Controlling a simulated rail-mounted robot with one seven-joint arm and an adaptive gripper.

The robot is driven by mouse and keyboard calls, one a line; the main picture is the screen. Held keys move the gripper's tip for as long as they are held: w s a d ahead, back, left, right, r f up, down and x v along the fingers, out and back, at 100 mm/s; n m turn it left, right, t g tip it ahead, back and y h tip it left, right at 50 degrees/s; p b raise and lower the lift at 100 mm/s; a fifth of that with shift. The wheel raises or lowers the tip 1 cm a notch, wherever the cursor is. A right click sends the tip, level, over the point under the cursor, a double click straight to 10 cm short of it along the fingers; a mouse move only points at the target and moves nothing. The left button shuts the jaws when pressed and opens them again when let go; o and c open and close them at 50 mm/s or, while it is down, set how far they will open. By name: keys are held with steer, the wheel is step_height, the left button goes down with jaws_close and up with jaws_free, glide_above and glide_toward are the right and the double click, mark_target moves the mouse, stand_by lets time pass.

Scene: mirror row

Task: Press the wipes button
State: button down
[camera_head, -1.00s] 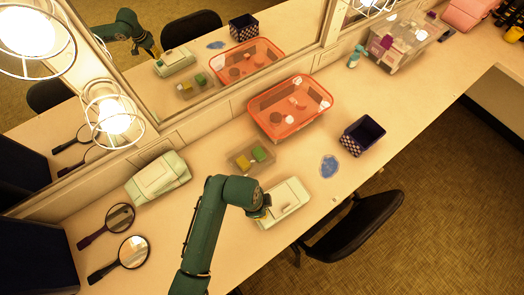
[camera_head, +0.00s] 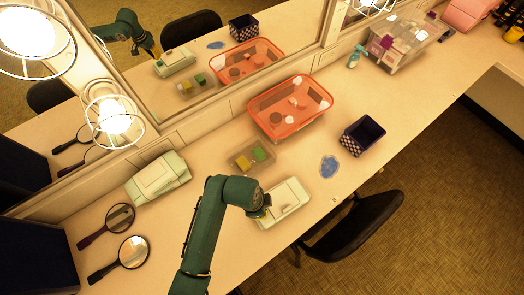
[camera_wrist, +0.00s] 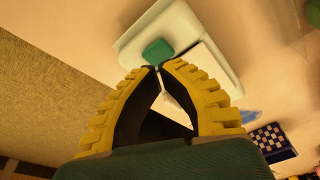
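A pale wipes box (camera_head: 287,206) lies near the front edge of the counter. In the wrist view the white box (camera_wrist: 128,42) has a rounded green button (camera_wrist: 157,51) at its near end, beside a flat lid panel (camera_wrist: 205,62). My gripper (camera_wrist: 158,68) has its yellow-edged fingers together at the tips, with nothing between them. The tips are right at the button's lower edge in the picture; I cannot tell whether they touch it. In the head view my gripper (camera_head: 263,209) is at the box's left end and hides the button.
A second pale green box (camera_head: 158,179) lies further left, near two hand mirrors (camera_head: 105,222). A small clear tray (camera_head: 240,165) with yellow and green blocks, an orange bin (camera_head: 255,122), a blue patch (camera_head: 329,167) and a checked cup (camera_head: 350,143) stand beyond. A black chair (camera_head: 370,220) is at the front edge.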

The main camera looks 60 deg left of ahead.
steer(key=shift+f+b, duration=0.95)
steer(key=shift+f, duration=0.85)
step_height(320, 180, up, 7)
steer(key=p, duration=0.7)
steer(key=shift+r+p, duration=0.15)
steer(key=shift+p, duration=0.2)
stand_by(1.0)
